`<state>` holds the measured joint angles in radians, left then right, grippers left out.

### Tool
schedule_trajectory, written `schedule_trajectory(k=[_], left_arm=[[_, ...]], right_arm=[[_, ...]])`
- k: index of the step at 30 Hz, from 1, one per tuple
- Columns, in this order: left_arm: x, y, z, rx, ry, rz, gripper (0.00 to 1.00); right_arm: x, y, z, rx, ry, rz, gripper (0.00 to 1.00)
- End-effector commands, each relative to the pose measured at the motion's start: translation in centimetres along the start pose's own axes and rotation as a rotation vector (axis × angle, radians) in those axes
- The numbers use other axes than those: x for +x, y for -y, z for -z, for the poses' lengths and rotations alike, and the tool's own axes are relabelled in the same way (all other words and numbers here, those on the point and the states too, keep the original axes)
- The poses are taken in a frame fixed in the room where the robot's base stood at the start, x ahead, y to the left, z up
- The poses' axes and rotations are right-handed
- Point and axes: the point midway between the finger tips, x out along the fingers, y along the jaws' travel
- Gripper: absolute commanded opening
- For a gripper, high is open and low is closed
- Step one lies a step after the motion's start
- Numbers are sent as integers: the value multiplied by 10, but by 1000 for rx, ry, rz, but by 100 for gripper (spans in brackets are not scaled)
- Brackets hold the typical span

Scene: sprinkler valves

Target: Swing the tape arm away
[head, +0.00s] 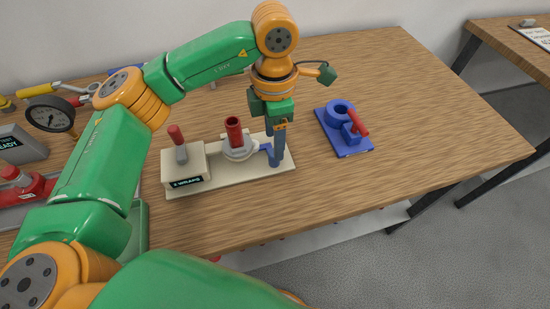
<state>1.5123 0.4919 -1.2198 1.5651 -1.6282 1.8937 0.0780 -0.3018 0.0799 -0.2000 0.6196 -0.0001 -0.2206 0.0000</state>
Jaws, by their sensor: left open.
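The wrapping fixture has a cream base plate (225,183) with a box at its left end labelled "2 WRAPS". A red-handled lever (177,136) stands on that box. A red pipe (234,132) stands upright in a grey round holder (238,149) at the middle. The blue tape arm (266,148) shows in part at the right end of the base, next to the holder. My left gripper (277,160) points down at that end, open, with its fingers at the tape arm. The fingers hide part of it, and I cannot tell whether they touch it.
A blue clamp block with a red handle (344,129) lies to the right on the wooden table (430,110). The table's right part is clear. Another table (510,45) stands at far right.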

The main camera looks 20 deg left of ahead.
Motion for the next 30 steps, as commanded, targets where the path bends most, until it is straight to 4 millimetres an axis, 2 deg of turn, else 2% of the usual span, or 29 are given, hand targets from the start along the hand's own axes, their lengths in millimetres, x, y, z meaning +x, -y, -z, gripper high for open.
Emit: schedule_trajectory(k=[3, 9, 17, 18, 24, 25, 30], left_arm=[[20, 1, 1, 0, -4, 5, 63], [53, 1, 0, 0, -2, 3, 63], [60, 0, 0, 1, 0, 1, 63], [60, 0, 0, 0, 0, 1, 61], [60, 0, 0, 0, 0, 1, 7], [60, 0, 0, 0, 0, 1, 0], [60, 0, 0, -2, 0, 1, 0]], right_arm=[[-10, 0, 1, 0, 0, 0, 50], [-17, 0, 2, 0, -1, 1, 50], [-16, 0, 2, 0, -2, 1, 50], [-16, 0, 2, 0, -2, 1, 50], [-16, 0, 3, 0, -3, 1, 50], [-16, 0, 3, 0, -3, 1, 50], [-16, 0, 3, 0, -3, 0, 50]])
